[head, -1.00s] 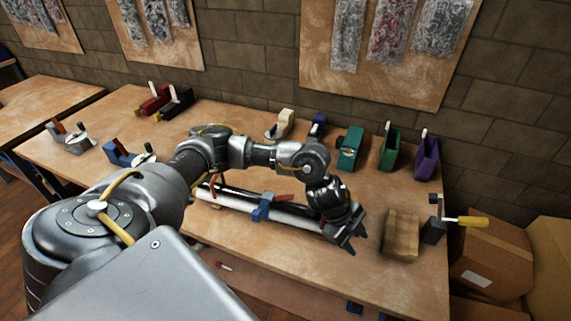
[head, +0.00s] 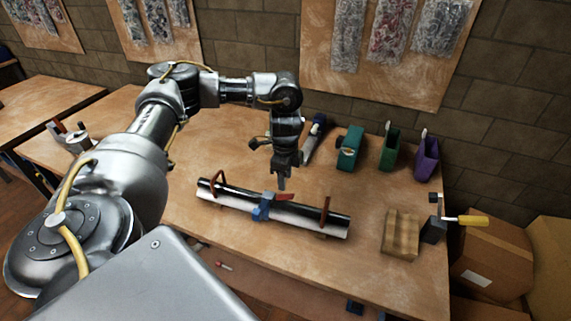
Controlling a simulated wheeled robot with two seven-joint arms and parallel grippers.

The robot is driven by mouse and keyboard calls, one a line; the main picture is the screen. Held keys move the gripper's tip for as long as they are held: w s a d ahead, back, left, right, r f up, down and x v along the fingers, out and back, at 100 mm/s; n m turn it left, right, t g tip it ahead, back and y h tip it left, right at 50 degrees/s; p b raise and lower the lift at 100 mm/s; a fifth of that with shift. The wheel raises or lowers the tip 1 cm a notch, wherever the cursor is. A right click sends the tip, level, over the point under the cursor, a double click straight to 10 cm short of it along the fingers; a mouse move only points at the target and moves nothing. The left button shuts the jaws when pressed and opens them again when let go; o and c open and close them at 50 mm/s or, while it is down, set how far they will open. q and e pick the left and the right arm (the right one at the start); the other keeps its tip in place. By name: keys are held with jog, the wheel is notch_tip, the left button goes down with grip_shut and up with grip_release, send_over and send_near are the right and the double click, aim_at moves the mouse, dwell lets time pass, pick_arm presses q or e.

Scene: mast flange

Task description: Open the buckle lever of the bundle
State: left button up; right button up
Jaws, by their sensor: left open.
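The bundle (head: 302,219) lies across the wooden bench, with a black tube behind a white one. Two dark red hoops stand around it, one near each end. A blue buckle (head: 262,208) sits at its middle, and a red lever (head: 285,197) points right from the buckle's top. My left gripper (head: 282,185) points down just behind and above the red lever. It is open and empty; whether it touches the lever I cannot tell. My right gripper is not in view.
A wooden block (head: 401,235) and a dark clamp with a yellow handle (head: 466,220) are at the right. Teal (head: 349,148), green (head: 390,149) and purple (head: 426,158) holders stand along the back. The bench between bundle and block is clear.

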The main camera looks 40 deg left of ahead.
aim_at(285, 196)
pick_arm(q)
notch_tip(285, 196, down, 8)
jog(key=shift+r+p, duration=0.25)
jog(key=shift+p, duration=0.4)
jog(key=shift+c, duration=0.3)
grip_shut()
